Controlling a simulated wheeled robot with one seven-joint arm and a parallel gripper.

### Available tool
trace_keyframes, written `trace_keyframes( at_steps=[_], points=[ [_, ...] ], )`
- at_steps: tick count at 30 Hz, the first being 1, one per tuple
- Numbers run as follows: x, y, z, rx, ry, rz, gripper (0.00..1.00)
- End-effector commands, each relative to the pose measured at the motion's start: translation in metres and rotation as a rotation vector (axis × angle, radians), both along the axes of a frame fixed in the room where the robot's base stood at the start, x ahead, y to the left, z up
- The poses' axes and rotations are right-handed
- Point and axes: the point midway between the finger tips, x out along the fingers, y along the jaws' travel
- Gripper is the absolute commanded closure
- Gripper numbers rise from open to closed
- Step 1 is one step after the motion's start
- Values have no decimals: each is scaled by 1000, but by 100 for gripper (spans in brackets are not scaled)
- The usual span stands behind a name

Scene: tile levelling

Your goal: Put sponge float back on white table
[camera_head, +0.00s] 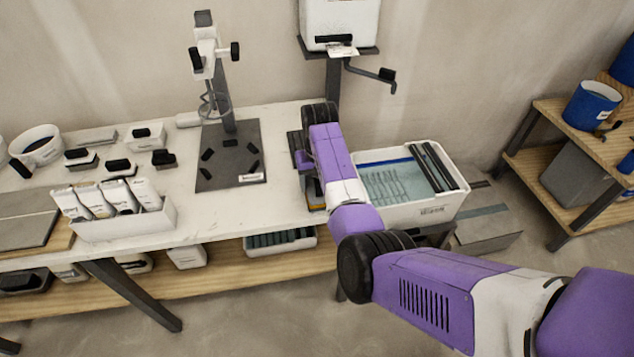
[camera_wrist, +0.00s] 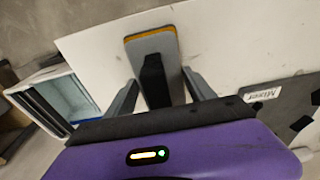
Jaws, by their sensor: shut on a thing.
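The sponge float (camera_wrist: 152,46) has a grey plate, an orange sponge edge and a black handle in the wrist view. My gripper (camera_wrist: 157,82) is shut on its handle, one finger on each side. The float is over the right end of the white table (camera_head: 270,120), whose top also shows in the wrist view (camera_wrist: 225,40). I cannot tell whether the float touches the tabletop. In the head view my arm hides most of the float; a bit of orange edge shows beneath the wrist.
A mixer stand (camera_head: 228,155) on a dark base is left of my gripper. A white wash tub (camera_head: 420,210) is just right of the table end. Boxes and black-handled tools (camera_head: 115,168) fill the table's left part. A wooden shelf (camera_head: 570,150) with blue buckets stands far right.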

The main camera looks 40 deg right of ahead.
Motion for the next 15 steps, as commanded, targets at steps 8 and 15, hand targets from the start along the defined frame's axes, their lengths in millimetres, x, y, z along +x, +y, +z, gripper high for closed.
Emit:
trace_keyframes(
  at_steps=[8, 15],
  points=[
    [0, 0, -1, 0, -1, -1, 96],
    [0, 0, -3, 0, 0, -1, 15]
  ],
)
